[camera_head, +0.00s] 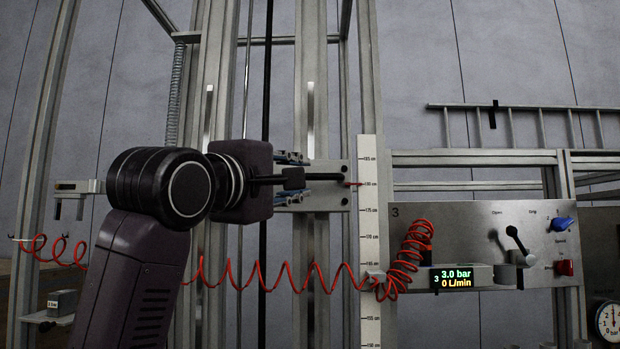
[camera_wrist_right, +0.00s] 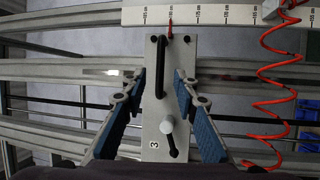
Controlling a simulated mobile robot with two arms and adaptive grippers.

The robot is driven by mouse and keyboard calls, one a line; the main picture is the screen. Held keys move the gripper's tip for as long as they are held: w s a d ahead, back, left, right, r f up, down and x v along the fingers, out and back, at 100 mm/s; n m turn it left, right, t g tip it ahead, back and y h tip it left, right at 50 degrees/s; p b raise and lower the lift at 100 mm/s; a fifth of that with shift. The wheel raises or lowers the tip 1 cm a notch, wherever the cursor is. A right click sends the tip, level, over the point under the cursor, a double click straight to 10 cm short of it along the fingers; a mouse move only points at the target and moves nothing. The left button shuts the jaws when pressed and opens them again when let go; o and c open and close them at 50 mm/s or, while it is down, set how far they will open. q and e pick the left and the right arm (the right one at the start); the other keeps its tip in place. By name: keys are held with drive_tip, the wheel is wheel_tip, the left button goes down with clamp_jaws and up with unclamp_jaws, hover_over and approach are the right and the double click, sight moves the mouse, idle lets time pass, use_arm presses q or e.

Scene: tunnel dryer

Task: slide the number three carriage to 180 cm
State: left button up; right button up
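The number three carriage is a grey plate marked 3 (camera_wrist_right: 153,152), and its plate also shows in the head view (camera_head: 338,202). The gripper partly hides the plate. My left gripper is out of view.
A coiled red hose (camera_head: 290,278) runs across below the gripper. Right of the scale is a panel marked 3 (camera_head: 460,220) with a black lever (camera_head: 515,240), blue and red knobs and a display (camera_head: 452,277) reading 3.0 bar, 0 L/min. Metal uprights stand behind.

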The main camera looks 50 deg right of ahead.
drive_tip(key=v, duration=0.4)
drive_tip(key=shift+s+a, duration=0.1)
drive_tip(key=shift+a, duration=0.05)
drive_tip(key=shift+a, duration=0.1)
